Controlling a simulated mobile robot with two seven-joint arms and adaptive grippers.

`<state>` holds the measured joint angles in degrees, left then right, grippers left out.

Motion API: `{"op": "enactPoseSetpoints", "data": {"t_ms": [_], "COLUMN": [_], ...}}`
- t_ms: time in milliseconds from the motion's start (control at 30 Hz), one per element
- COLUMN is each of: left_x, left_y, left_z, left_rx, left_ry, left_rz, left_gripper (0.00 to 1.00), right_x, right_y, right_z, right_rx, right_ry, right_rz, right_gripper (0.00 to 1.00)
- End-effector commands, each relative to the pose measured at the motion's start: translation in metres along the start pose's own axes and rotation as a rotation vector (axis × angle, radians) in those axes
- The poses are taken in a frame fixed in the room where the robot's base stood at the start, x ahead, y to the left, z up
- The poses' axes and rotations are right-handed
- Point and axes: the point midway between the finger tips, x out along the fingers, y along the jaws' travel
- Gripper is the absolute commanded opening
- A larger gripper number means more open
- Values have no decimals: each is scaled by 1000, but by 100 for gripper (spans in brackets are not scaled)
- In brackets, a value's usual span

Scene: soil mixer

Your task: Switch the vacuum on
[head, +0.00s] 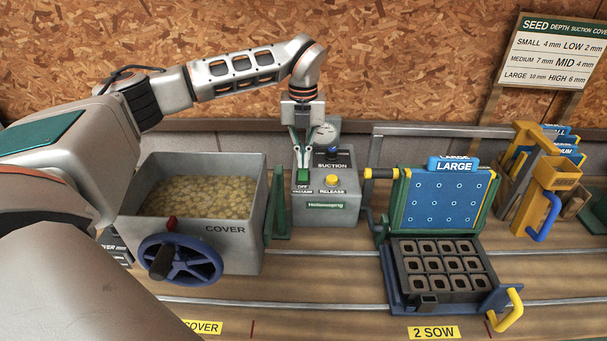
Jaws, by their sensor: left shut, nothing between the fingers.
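The vacuum control box (327,212) is a grey unit in the middle of the bench, with a gauge (324,131) at its top. A green vacuum switch (302,176) is on its left side, with a label reading OFF and VACUUM. A yellow release button (331,180) and a dark blue suction knob (332,153) are beside it. My left gripper (303,165) points down from above, shut and empty, with its fingertips at or just above the green switch. I cannot tell whether they touch it. My right gripper is not in view.
A grey cover bin (254,231) with a blue handwheel (185,262) stands left of the box. A blue LARGE seed plate (437,199) and a black cell tray (442,270) are to the right. A seed sign (554,50) hangs behind.

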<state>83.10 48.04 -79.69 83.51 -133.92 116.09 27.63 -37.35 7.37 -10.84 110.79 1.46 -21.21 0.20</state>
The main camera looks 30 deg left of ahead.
Motion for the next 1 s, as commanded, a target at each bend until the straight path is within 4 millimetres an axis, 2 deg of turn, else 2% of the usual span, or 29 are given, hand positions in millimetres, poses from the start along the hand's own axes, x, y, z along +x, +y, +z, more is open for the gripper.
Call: {"op": "enactPoseSetpoints", "data": {"t_ms": [1000], "left_x": [14], "left_y": [0], "left_z": [0], "left_rx": [0], "left_ry": [0], "left_rz": [0], "left_gripper": [0], "right_x": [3], "right_y": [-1], "right_z": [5], "right_rx": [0], "right_ry": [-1], "right_rz": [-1], "right_gripper": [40]}}
